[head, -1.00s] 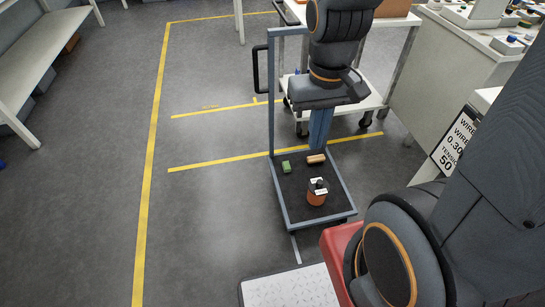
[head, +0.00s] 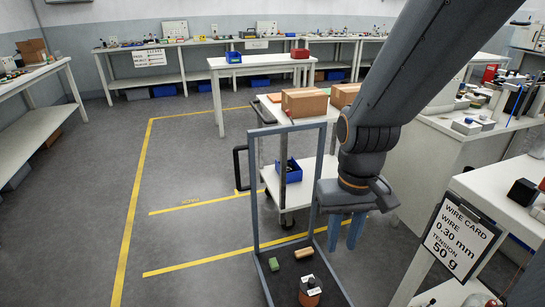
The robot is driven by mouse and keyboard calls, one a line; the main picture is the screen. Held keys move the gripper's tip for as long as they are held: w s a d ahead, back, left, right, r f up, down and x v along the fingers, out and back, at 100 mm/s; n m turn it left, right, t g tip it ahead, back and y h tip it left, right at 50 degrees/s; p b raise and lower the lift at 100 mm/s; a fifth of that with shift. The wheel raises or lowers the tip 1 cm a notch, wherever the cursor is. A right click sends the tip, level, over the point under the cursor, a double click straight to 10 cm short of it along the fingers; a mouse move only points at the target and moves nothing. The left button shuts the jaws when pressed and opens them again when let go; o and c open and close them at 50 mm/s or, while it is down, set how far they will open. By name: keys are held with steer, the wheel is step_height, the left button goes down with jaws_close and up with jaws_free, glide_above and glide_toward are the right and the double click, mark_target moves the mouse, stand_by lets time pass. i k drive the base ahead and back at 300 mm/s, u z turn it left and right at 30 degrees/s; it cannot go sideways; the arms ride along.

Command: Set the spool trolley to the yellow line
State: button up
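The spool trolley is a low dark platform with a blue-grey frame (head: 256,205) and an upright hoop handle at its far end. The platform's near end is out of frame.
A white cart (head: 273,183) with cartons and a blue bin stands behind the trolley. A wire card sign (head: 458,238) hangs at a white bench on the right. A long yellow line (head: 130,220) bounds the left side, with open floor inside it.

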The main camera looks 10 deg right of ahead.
mark_target(281, 288)
steer(key=z, duration=0.8)
steer(key=k, duration=0.55)
steer(key=u, duration=0.8)
steer(key=i, duration=0.95)
steer(key=u, duration=0.05)
